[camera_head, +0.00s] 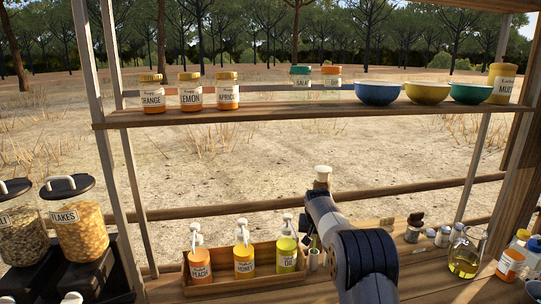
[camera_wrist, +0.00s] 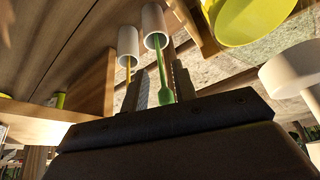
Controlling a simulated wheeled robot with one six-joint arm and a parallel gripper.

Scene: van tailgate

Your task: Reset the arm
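My arm (camera_head: 362,252) reaches from the lower right over the counter, bent at an elbow near the middle of the head view. My gripper is mostly hidden behind the arm there. In the wrist view my gripper (camera_wrist: 157,88) shows as two grey ridged fingers standing apart, with no object seen held between them. Beyond the fingers are two white cups, one with a green utensil (camera_wrist: 164,88) and one with a yellow stick. A white cup (camera_head: 314,260) also shows beside the arm in the head view.
A wooden crate (camera_head: 215,291) holds peach, honey and oil pump bottles just left of the arm. A shelf (camera_head: 270,112) with jars and bowls crosses above. An oil flask (camera_head: 464,262) and small jars stand right. Large cereal jars (camera_head: 78,232) stand left.

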